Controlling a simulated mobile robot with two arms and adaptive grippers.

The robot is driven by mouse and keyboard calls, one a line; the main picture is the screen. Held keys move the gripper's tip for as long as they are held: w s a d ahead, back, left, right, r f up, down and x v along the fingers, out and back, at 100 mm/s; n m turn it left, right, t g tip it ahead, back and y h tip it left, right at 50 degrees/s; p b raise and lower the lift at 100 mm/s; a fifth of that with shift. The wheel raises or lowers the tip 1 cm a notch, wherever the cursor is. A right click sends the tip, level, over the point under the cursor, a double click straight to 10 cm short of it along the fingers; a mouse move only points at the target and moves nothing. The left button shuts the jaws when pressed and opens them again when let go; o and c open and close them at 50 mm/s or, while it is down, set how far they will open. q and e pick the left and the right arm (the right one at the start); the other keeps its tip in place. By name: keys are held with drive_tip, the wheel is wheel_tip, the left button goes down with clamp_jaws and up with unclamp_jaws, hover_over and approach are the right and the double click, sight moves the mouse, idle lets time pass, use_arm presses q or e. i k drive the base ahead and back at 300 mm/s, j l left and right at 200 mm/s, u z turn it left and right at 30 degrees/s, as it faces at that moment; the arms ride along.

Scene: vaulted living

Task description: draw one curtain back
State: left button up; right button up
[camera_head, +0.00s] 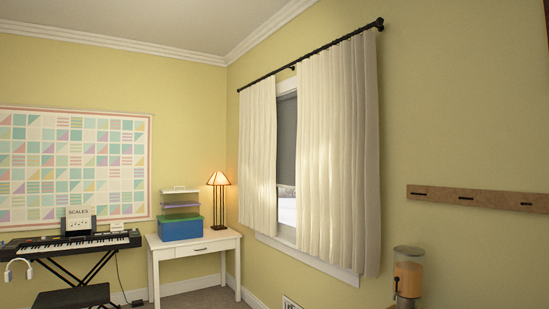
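Two cream curtains hang from a black rod (315,52) on the right-hand wall. The left curtain (258,155) is the narrower one in the picture and covers the window's far side. The right curtain (338,150) is wider and covers the near side. Between them a strip of window (286,150) shows, grey above and pale below. Neither of my grippers is in the head view.
A white desk (218,238) with a lamp (218,195) and a blue box (181,228) stands in the corner. A keyboard (70,245) is at left. A dispenser (408,272) stands below right of the curtains, under a wooden rail (480,197).

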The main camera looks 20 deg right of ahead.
sight(273, 156)
drive_tip(key=i+l+z, duration=0.25)
drive_tip(key=i, duration=0.2)
drive_tip(key=i+z, duration=0.2)
drive_tip(key=i, duration=0.2)
drive_tip(key=i+j+z, duration=0.15)
drive_tip(key=i, duration=2.4)
drive_tip(key=l, duration=0.05)
